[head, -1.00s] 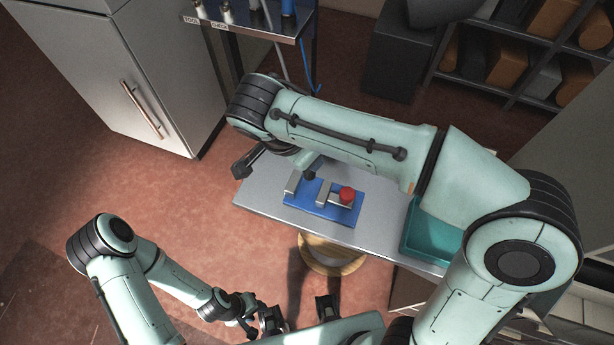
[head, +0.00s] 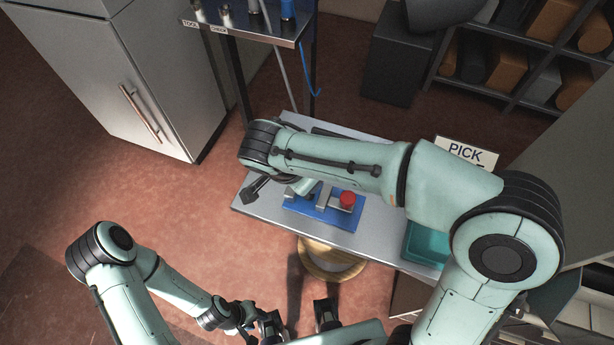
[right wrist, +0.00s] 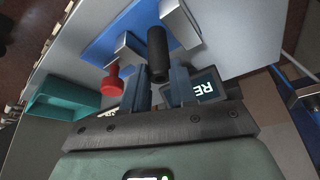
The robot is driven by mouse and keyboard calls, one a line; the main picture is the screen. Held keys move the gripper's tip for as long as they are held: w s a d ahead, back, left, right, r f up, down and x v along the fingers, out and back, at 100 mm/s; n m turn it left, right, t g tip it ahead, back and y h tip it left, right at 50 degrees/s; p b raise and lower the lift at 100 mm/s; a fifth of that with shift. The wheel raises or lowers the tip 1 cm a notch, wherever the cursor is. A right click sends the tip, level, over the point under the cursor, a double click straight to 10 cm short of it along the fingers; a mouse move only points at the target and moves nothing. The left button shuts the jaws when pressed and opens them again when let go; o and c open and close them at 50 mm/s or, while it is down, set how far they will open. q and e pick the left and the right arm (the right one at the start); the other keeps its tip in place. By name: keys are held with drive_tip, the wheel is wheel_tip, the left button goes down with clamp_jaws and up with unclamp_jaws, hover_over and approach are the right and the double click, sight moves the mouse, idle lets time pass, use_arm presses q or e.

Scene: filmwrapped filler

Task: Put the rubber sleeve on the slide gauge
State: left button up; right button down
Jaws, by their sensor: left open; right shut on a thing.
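The rubber sleeve, a black cylinder (right wrist: 158,50), stands out from between the fingertips of my right gripper (right wrist: 160,80), which is shut on it. The slide gauge seems to be the blue base (right wrist: 108,38) with grey metal blocks (right wrist: 181,24) and a red knob (right wrist: 113,82). In the right wrist view the sleeve overlaps the blocks; I cannot tell whether it touches them. In the head view the gauge's blue base (head: 342,218) lies on the table, partly hidden by my right forearm, which also hides the right gripper. My left gripper (head: 298,318) is open and empty, low in front of the table.
The grey table (head: 285,225) carries a teal bin (head: 426,243) at its right, by a PICK sign (head: 466,152). A round wooden stool (head: 330,262) stands at the front edge. A cabinet (head: 120,80) stands left.

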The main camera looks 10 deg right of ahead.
drive_tip(key=c, duration=0.9)
unclamp_jaws()
drive_tip(key=shift+r+p, duration=0.25)
drive_tip(key=shift+p, duration=0.05)
drive_tip(key=p+v, duration=0.1)
drive_tip(key=v, duration=1)
drive_tip(key=shift+a+r, duration=0.2)
drive_tip(key=shift+r, duration=0.15)
drive_tip(key=shift+s, duration=0.1)
